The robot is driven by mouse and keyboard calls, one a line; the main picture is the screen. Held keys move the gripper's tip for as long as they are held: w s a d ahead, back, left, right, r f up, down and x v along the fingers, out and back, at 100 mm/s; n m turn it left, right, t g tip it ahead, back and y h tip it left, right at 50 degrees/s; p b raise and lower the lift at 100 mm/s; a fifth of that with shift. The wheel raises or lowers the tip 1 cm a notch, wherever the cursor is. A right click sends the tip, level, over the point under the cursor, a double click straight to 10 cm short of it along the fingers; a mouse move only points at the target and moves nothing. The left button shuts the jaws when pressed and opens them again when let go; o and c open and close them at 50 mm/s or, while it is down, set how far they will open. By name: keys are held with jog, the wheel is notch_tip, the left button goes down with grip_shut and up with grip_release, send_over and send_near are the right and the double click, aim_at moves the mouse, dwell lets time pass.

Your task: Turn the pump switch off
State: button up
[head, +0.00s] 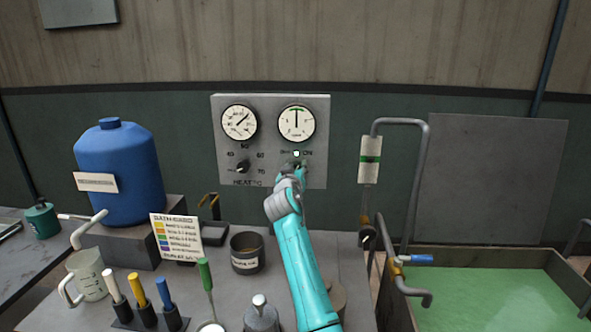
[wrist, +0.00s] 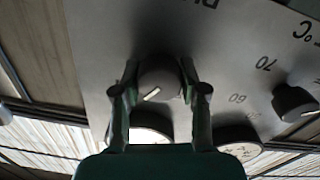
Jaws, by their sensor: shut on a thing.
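The pump switch (wrist: 158,78) is a dark round knob with a white pointer line on the grey control panel (head: 268,141). In the wrist view it sits between the two fingers of my gripper (wrist: 160,95), which are shut on it from both sides. Its pointer line is slanted. In the head view my gripper (head: 295,169) reaches up to the panel's lower right and hides most of the knob. A small bright lamp (head: 296,154) shows just above it, with "ON" printed to the right. The wrist view is turned upside down.
The heating knob (head: 241,167) is left of my gripper and also shows in the wrist view (wrist: 295,102). Two round gauges (head: 239,122) (head: 296,122) are above. A green-filled basin (head: 490,251) is right.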

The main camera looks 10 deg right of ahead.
jog(key=shift+n, duration=0.3)
jog(key=n, duration=0.5)
jog(key=shift+f, duration=0.1)
jog(key=n, duration=0.6)
jog(key=shift+a, duration=0.1)
jog(key=shift+n, duration=0.3)
jog(key=o, duration=1.1)
jog(key=shift+o, duration=0.2)
jog(key=v, duration=1.2)
jog(key=shift+f, duration=0.2)
